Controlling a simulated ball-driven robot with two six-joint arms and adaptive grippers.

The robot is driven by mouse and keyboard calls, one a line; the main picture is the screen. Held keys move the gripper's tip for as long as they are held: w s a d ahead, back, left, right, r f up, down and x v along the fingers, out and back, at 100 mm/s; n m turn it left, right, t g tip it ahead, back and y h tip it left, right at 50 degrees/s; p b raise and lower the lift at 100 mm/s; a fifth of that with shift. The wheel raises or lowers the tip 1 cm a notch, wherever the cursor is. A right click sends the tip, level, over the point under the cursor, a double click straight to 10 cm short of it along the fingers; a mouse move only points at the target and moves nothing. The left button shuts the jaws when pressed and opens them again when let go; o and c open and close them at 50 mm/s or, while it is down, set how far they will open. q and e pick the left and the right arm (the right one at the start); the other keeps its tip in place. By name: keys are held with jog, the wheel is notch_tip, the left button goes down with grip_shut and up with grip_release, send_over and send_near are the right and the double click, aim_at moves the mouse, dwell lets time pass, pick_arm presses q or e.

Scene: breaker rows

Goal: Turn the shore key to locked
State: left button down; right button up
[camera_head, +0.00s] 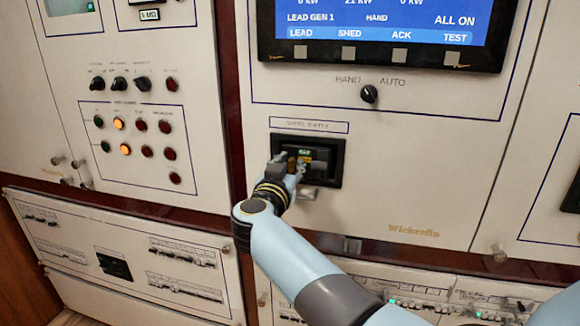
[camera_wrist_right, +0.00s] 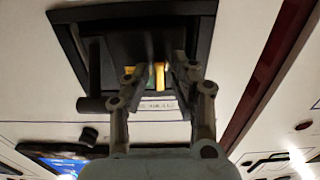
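The shore supply recess (camera_head: 337,160) is a black-framed dark box in the cream panel, under a label that appears to read "SHORE SUPPLY". It also shows in the right wrist view (camera_wrist_right: 205,18). My right gripper (camera_head: 291,165) reaches into its left and middle part. In the right wrist view my right gripper (camera_wrist_right: 155,72) has its two fingers apart, with a yellow piece (camera_wrist_right: 160,76) showing between them, perhaps the key. I see no clear contact with it. The key's shape and lock position are hidden by the fingers. My left gripper is not in view.
A grey handle (camera_head: 322,192) sticks out below the recess. A HAND/AUTO knob (camera_head: 369,94) and a blue screen (camera_head: 380,18) are above. Knobs and lamps (camera_head: 135,130) fill the left panel. Breaker rows (camera_head: 180,252) run along the bottom.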

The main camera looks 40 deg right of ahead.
grip_shut()
jog(key=shift+m, duration=0.4)
jog(key=m+p, duration=0.1)
jog(key=m, duration=0.6)
jog(key=shift+s+f, duration=0.1)
jog(key=shift+f, duration=0.05)
jog(key=m, duration=0.5)
jog(key=shift+d+f+b, duration=0.1)
jog(key=shift+b, duration=0.2)
jog(key=m+b, duration=0.2)
jog(key=m, duration=0.3)
